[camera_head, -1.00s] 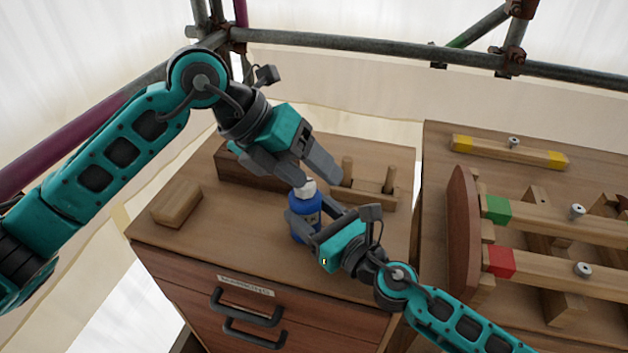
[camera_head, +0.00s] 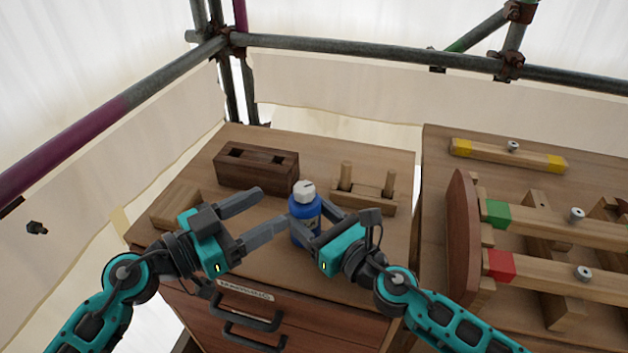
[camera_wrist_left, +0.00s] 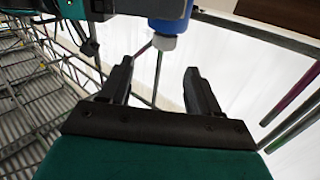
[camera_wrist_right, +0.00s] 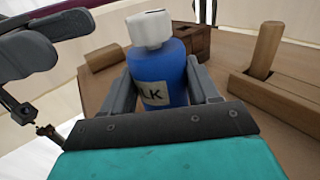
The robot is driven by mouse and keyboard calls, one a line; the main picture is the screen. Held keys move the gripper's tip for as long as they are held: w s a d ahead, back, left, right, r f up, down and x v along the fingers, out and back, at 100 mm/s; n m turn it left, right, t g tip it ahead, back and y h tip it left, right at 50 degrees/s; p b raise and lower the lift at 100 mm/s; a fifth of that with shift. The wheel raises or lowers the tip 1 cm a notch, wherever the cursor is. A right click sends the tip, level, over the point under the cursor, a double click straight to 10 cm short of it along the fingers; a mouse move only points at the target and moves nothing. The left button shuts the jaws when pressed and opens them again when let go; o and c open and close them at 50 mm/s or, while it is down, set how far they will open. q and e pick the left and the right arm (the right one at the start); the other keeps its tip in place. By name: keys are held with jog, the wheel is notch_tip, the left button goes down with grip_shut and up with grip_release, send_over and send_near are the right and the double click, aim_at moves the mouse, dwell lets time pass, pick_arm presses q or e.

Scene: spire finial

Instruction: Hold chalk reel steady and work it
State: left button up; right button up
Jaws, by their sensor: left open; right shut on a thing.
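The chalk reel is a blue bottle (camera_head: 305,217) with a white cap (camera_head: 304,191), upright on the cabinet top in the head view. My right gripper (camera_head: 308,222) is shut on its blue body. In the right wrist view the bottle (camera_wrist_right: 157,80) stands between the two fingers, part of a label showing "LK". My left gripper (camera_head: 268,212) is open and empty, just left of the bottle, its fingers pointing toward it without visible contact. In the left wrist view the bottle (camera_wrist_left: 168,20) appears beyond the open fingers (camera_wrist_left: 160,80).
A dark wooden block with two slots (camera_head: 256,168) stands behind. A rack with two pegs (camera_head: 364,192) stands right of the bottle. A wooden block (camera_head: 176,206) lies at the left. The right bench (camera_head: 440,150) carries beams with coloured ends. Scaffold pipes (camera_head: 380,55) run behind.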

aim_at(312, 184)
pick_arm(q)
jog(key=shift+n, duration=0.5)
jog(key=x, duration=1.1)
jog(key=shift+w+f, duration=0.15)
jog(key=shift+w, duration=0.25)
jog(key=shift+c, duration=0.4)
jog(key=c, duration=0.9)
